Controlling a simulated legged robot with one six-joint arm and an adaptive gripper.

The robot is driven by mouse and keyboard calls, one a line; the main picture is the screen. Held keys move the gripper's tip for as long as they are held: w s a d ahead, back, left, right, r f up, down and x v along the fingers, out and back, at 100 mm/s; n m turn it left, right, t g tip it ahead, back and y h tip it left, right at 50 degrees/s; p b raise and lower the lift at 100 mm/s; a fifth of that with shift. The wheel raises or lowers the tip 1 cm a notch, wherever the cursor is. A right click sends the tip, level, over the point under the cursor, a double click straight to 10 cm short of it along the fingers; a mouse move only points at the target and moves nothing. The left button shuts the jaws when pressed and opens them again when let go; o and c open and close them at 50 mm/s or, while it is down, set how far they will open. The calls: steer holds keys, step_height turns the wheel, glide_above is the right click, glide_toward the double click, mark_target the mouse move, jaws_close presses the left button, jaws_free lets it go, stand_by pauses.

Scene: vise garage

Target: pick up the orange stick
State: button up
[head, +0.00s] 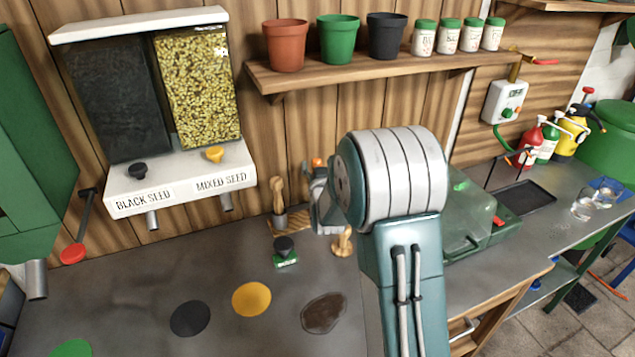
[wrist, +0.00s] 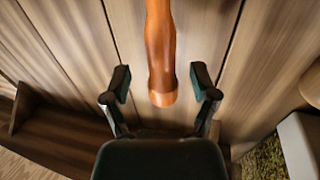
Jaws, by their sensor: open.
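The orange stick (wrist: 162,55) shows in the wrist view as a smooth orange-brown wooden shaft entering from the top edge. Its blunt lower end lies between the two fingers of my gripper (wrist: 160,90). The gripper is open, with a gap on both sides of the stick and no visible finger contact. In the head view my arm covers most of the gripper area. A small orange spot (head: 318,162) shows just left of the arm; I cannot tell whether it is the stick.
A seed dispenser (head: 180,188) hangs on the wood-panel wall. A shelf (head: 350,75) holds pots and jars. The bench has coloured discs, including a yellow one (head: 251,299), and a small stamp (head: 285,252). The front bench is mostly clear.

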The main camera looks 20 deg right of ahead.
steer(key=shift+a, duration=0.2)
steer(key=c, duration=1)
steer(key=shift+c, duration=0.2)
steer(key=shift+d+r, duration=0.1)
step_height(320, 180, up, 10)
steer(key=shift+f, duration=0.1)
steer(key=shift+s, duration=0.1)
jaws_close()
